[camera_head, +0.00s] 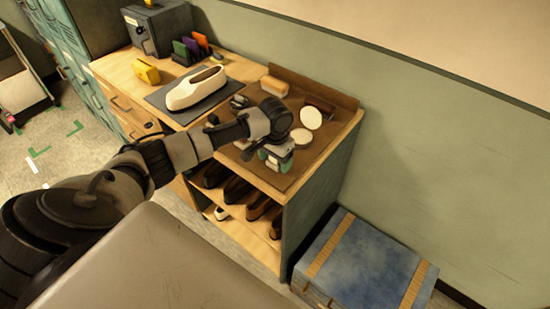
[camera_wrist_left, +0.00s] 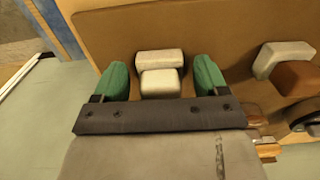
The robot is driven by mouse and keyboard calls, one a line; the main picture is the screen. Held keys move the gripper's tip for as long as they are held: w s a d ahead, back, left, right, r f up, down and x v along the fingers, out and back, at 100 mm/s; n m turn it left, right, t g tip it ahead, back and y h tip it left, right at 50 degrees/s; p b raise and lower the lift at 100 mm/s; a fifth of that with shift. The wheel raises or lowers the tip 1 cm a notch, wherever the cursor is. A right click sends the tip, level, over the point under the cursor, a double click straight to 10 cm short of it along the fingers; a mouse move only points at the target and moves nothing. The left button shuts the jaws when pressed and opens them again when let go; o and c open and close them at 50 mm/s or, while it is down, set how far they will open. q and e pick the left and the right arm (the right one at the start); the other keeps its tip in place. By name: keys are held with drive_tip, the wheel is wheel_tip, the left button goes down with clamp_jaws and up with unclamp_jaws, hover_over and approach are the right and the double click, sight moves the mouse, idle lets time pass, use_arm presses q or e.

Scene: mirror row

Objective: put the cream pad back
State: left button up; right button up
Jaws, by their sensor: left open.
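My left gripper (camera_head: 275,160) is over the front right part of the brown mat on the bench. Its green fingers are apart in the left wrist view (camera_wrist_left: 162,80). A small cream pad (camera_wrist_left: 160,83) shows between them, with a paler cream block face (camera_wrist_left: 158,57) just beyond it. I cannot tell whether these are one piece or two, or whether a finger touches it. In the head view the gripper partly hides this spot. Two round cream discs (camera_head: 311,117) lie farther back on the mat. My right gripper is not in view.
The brown mat (camera_head: 327,154) has a raised back edge and holds a tan block (camera_head: 274,85) and dark brushes. A cream shoe (camera_head: 196,88) lies on a grey mat to the left. Shoes fill the shelves below. A blue trunk (camera_head: 365,262) stands at the right.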

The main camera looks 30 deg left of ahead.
use_arm(q)
wheel_tip(320, 180, up, 12)
drive_tip(key=b, duration=0.1)
drive_tip(key=shift+r, duration=0.2)
drive_tip(key=shift+c, duration=0.4)
idle(0.9)
